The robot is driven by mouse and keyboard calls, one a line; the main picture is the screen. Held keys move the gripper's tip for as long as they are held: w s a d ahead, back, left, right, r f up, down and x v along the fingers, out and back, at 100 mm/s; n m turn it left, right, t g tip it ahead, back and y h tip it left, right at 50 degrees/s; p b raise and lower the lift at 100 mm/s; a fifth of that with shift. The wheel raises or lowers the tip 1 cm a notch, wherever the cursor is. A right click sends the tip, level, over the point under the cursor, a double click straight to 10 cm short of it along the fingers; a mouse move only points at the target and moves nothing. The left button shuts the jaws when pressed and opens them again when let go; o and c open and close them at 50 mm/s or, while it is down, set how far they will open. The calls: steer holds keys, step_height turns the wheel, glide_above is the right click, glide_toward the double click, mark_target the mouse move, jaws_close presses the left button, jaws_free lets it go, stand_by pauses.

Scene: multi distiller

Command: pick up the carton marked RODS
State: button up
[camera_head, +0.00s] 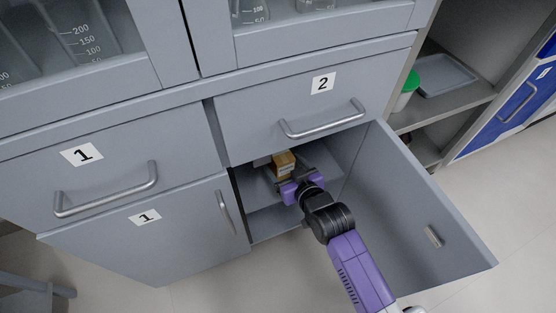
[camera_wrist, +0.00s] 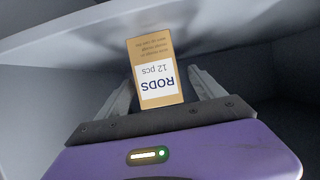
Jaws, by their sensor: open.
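The carton marked RODS (camera_wrist: 157,84) is a small orange-brown box with a white label reading "RODS 12 pcs", upside down in the wrist view. In the head view the carton (camera_head: 284,163) sits inside the open lower right cabinet. My gripper (camera_wrist: 161,98) is open, with one finger on each side of the carton. Whether the fingers touch it I cannot tell. In the head view my gripper (camera_head: 290,182) reaches into the cabinet right at the carton and hides its lower part.
The cabinet door (camera_head: 420,220) stands open to the right of my arm. Drawer 2 (camera_head: 300,110) is shut just above the opening. A closed door marked 1 (camera_head: 150,235) is on the left.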

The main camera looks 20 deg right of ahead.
steer(key=b+x, duration=0.1)
steer(key=x, duration=0.2)
steer(key=b+x, duration=0.1)
steer(key=x, duration=0.1)
steer(key=shift+w+d+r+b, duration=0.1)
steer(key=shift+w+r+b, duration=0.1)
steer(key=shift+r+b, duration=0.1)
steer(key=shift+r, duration=0.1)
jaws_close()
